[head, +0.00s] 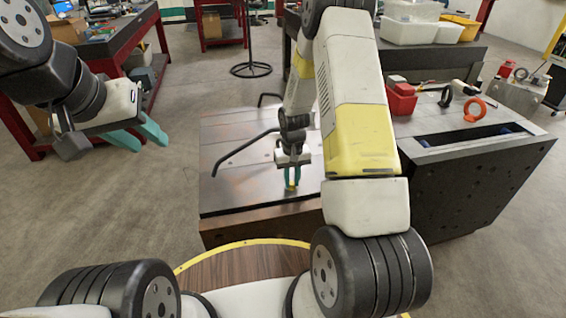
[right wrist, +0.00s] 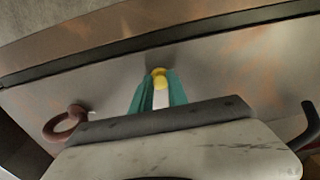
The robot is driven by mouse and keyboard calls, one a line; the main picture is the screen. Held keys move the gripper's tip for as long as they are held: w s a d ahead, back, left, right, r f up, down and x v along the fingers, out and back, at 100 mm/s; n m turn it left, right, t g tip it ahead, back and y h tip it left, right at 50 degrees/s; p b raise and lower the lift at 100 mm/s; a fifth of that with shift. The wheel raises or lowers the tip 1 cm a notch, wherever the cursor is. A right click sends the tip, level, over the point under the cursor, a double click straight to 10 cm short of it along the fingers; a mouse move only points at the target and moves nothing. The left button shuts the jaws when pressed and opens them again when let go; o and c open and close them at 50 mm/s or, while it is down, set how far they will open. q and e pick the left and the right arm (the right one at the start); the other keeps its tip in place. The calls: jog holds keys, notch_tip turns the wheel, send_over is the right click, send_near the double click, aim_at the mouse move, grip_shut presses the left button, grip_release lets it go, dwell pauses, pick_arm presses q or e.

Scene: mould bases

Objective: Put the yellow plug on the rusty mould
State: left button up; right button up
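The rusty mould (head: 235,190) is a wide, low block with brown stains on its metal top, in front of me in the head view. Its stained top (right wrist: 230,65) fills much of the right wrist view. My right gripper (head: 292,177) points down over the front part of this top. Its teal fingers are shut on the yellow plug (right wrist: 159,77), which shows between the fingertips. The plug's yellow end (head: 291,187) is at or just above the surface; I cannot tell whether it touches. My left gripper (head: 138,135) is open and empty, off to the left above the floor.
A dark bent bar (head: 240,152) rises over the mould's left side. A brownish ring (right wrist: 66,122) shows at left in the right wrist view. A second, grey mould (head: 470,150) at right bears a red box (head: 401,100) and an orange ring (head: 474,109). My right arm hides the gap between.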

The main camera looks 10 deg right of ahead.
jog(key=o, duration=0.4)
notch_tip(320, 180, up, 12)
notch_tip(320, 180, up, 16)
jog(key=r+t+y, duration=0.1)
jog(key=t, duration=0.2)
send_over(292, 183)
jog(key=s+a, duration=0.1)
jog(key=s, duration=0.7)
jog(key=s+a+r+t, duration=0.1)
jog(key=s+r, duration=0.3)
jog(key=s, duration=0.3)
jog(key=s+a+r+t+y, duration=0.1)
jog(key=s+r, duration=0.3)
jog(key=s, duration=0.4)
jog(key=shift+a+r+t, duration=0.2)
jog(key=shift+t, duration=0.4)
